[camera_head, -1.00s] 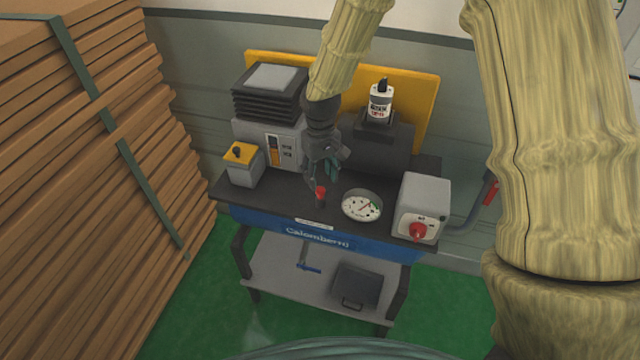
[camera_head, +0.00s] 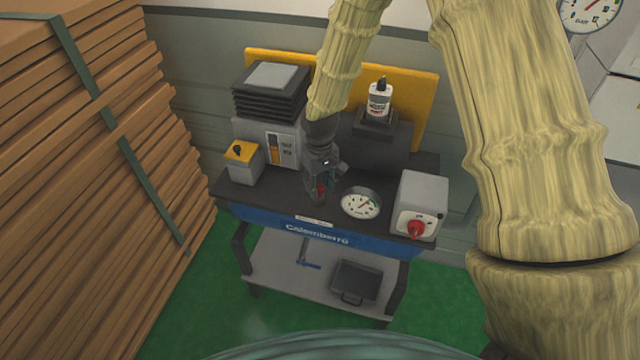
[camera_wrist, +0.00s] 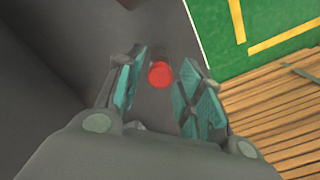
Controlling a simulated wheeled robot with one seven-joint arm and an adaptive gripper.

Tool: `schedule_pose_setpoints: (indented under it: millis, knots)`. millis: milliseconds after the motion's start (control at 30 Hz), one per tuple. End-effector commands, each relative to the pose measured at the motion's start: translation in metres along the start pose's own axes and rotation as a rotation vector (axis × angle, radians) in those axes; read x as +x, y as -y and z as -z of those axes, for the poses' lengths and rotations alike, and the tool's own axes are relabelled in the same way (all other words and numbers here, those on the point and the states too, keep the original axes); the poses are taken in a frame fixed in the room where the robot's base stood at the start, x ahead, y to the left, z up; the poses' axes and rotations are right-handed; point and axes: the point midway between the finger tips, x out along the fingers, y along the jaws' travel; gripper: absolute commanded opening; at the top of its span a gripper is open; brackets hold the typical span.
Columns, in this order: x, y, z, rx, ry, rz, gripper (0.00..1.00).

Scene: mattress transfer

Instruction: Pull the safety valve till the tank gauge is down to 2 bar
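A small valve with a red cap stands on the dark bench top, and the cap shows in the wrist view (camera_wrist: 159,74). My gripper (camera_head: 321,190) is over it and partly hides it in the head view. In the wrist view my gripper (camera_wrist: 162,66) has its two teal-padded fingers apart, with the red cap between them and a gap on each side. A round white gauge (camera_head: 361,203) lies on the bench right of the valve; its needle points up and right, but the scale is too small to read.
A grey box with a red knob (camera_head: 416,229) stands right of the gauge. A yellow-topped box (camera_head: 241,164) and a finned machine (camera_head: 270,98) stand left. A bottle (camera_head: 380,99) is behind. A second gauge (camera_head: 590,8) is cut off at upper right. Stacked planks (camera_head: 80,190) fill the left.

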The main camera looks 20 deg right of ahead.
Motion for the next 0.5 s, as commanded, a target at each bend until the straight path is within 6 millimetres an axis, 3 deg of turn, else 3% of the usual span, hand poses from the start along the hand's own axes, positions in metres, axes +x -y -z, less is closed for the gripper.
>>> schedule_pose_setpoints:
  millis: [33,167,333,500]
  knots:
    - [0.0,0.0,0.0,0.0,0.0,0.0,0.22]
    - [0.0,0.0,0.0,0.0,0.0,0.0,0.0]
    - [-0.001,0.0,0.0,0.0,0.0,0.0,0.0]
    - [-0.016,-0.001,0.001,0.0,-0.001,-0.001,0.0]
